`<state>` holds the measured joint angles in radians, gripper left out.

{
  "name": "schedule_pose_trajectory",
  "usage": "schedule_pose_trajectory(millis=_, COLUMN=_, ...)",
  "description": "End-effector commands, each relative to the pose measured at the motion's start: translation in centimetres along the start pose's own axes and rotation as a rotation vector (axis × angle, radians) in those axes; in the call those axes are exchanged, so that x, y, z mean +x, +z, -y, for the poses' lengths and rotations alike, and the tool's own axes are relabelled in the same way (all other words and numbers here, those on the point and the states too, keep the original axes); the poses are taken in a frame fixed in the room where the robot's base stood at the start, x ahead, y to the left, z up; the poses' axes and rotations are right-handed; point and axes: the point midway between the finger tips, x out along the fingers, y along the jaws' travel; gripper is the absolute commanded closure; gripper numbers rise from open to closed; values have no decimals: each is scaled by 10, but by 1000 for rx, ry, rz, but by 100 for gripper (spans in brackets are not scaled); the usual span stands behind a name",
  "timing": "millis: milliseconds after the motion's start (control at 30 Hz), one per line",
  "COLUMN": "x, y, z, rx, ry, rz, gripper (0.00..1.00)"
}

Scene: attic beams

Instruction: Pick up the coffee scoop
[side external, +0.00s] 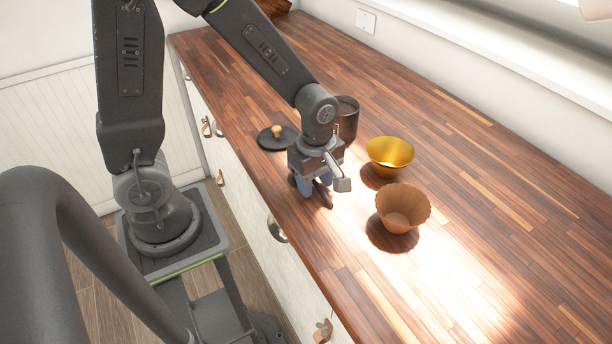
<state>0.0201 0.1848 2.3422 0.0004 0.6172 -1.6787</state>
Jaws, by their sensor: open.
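My gripper (313,191) is low over the wooden counter, near its front edge, with its fingers pointing down. Its jaws are open. Whether the fingertips touch the counter cannot be told. I cannot make out a coffee scoop in this view; the gripper and wrist cover part of the counter there. Nothing is clearly seen between the fingers.
A dark canister (348,119) stands behind my wrist, partly hidden. A dark lid with a pale knob (277,138) lies left of the gripper. A gold cone-shaped cup (390,153) and a brown fluted cup (403,208) stand to the right. The counter (500,215) is clear farther right.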

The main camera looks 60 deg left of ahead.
Motion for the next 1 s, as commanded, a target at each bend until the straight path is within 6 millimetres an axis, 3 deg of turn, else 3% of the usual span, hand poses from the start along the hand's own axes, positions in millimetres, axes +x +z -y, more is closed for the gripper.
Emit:
schedule_pose_trajectory(millis=200, x=0, y=0, z=0, rx=0, ry=0, rz=0, gripper=58)
schedule_pose_trajectory(millis=633, x=0, y=0, z=0, rx=0, ry=1, rz=0, gripper=99)
schedule_pose_trajectory(millis=1000, x=-1, y=0, z=0, rx=0, ry=1, rz=0, gripper=100)
